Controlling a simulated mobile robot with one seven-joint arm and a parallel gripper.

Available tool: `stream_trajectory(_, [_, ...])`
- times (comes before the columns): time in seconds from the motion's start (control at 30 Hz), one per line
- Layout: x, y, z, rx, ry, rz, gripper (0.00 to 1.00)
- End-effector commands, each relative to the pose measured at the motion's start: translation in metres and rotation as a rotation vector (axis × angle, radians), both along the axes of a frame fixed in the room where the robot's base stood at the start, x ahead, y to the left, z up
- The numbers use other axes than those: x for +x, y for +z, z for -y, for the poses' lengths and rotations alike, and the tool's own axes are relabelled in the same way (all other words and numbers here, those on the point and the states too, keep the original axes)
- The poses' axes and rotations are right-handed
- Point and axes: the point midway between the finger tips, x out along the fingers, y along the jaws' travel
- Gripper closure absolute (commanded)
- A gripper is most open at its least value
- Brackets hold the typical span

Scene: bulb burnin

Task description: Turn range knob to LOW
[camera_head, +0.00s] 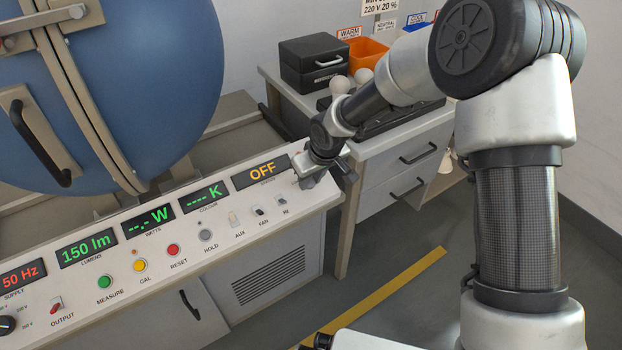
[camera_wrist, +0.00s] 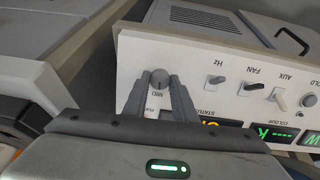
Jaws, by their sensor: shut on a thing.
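The range knob (camera_wrist: 158,77) is a small dark grey round-ended knob on the sloped white control panel (camera_wrist: 140,60), which appears upside down in the wrist view. A small label by it seems to read MID; further lettering is partly covered by my gripper. My gripper (camera_wrist: 160,85) has one finger on each side of the knob and is shut on it. In the head view my gripper (camera_head: 322,172) is at the panel's right end and hides the knob, so its pointing direction cannot be told.
Toggle switches marked AUX (camera_head: 233,217), FAN (camera_head: 258,211) and Hz (camera_head: 283,200) stand close to the left of my gripper. A display reads OFF (camera_head: 262,172). A white cabinet (camera_head: 385,165) with bulbs and boxes stands behind.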

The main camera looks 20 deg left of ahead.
Motion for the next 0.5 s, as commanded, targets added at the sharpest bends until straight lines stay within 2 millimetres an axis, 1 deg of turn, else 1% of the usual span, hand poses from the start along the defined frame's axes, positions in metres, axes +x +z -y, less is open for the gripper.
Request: stream_trajectory(0.5, [-0.0012, 0.0, 0.0004, -0.13, 0.389, 0.152, 0.98])
